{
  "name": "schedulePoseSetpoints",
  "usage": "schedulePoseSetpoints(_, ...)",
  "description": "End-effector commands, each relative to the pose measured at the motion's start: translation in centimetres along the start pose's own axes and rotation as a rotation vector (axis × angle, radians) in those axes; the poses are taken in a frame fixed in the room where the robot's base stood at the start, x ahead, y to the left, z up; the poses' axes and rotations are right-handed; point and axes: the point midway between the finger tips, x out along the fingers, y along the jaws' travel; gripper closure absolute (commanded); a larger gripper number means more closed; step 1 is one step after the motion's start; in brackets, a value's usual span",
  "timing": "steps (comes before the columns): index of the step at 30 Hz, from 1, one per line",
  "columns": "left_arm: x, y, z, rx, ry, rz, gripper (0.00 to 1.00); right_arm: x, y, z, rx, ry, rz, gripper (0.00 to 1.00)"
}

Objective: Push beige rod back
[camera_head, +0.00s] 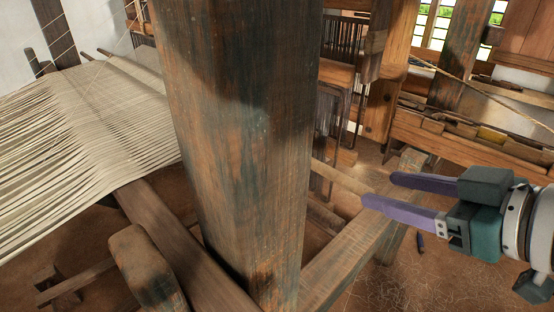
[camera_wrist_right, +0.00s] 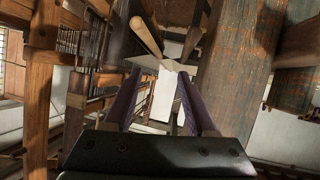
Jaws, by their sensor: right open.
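The beige rod (camera_head: 340,178) sticks out from behind the thick wooden post at the middle of the head view. Its far part is hidden by the post. My right gripper (camera_head: 381,189) comes in from the right with its two purple fingers apart, and the rod's near end lies close to the fingertips. In the right wrist view the rod (camera_wrist_right: 147,37) shows beyond the open fingers (camera_wrist_right: 159,76), slanting up and left. I cannot tell whether the fingers touch it. My left gripper is not in view.
The thick upright post (camera_head: 240,150) stands left of my right gripper. White warp threads (camera_head: 80,130) stretch across the left. A wooden beam (camera_head: 350,250) runs below the gripper. A wooden bench-like frame (camera_head: 470,145) stands at the right back.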

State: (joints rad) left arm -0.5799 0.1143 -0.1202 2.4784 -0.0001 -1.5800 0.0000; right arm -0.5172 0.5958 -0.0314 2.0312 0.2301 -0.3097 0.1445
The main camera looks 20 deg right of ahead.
Motion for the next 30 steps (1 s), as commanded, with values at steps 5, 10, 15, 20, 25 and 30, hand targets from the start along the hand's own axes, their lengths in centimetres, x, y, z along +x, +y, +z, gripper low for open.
schedulePoseSetpoints(5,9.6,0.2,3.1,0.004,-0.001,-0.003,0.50,4.3,2.3,6.3,-0.050,0.219,-0.045,0.43)
schedulePoseSetpoints(10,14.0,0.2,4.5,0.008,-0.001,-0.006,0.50,5.0,4.0,7.8,-0.082,0.379,-0.103,0.43)
schedulePoseSetpoints(15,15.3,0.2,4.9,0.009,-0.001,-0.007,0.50,4.8,4.8,7.7,-0.097,0.454,-0.137,0.43)
schedulePoseSetpoints(20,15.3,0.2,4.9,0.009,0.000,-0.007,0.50,5.3,4.8,7.0,-0.097,0.469,-0.143,0.43)
schedulePoseSetpoints(25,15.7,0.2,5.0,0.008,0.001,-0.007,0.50,7.3,4.4,5.9,-0.098,0.472,-0.142,0.43)
schedulePoseSetpoints(30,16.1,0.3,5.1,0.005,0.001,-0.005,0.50,9.7,3.9,4.7,-0.096,0.470,-0.141,0.43)
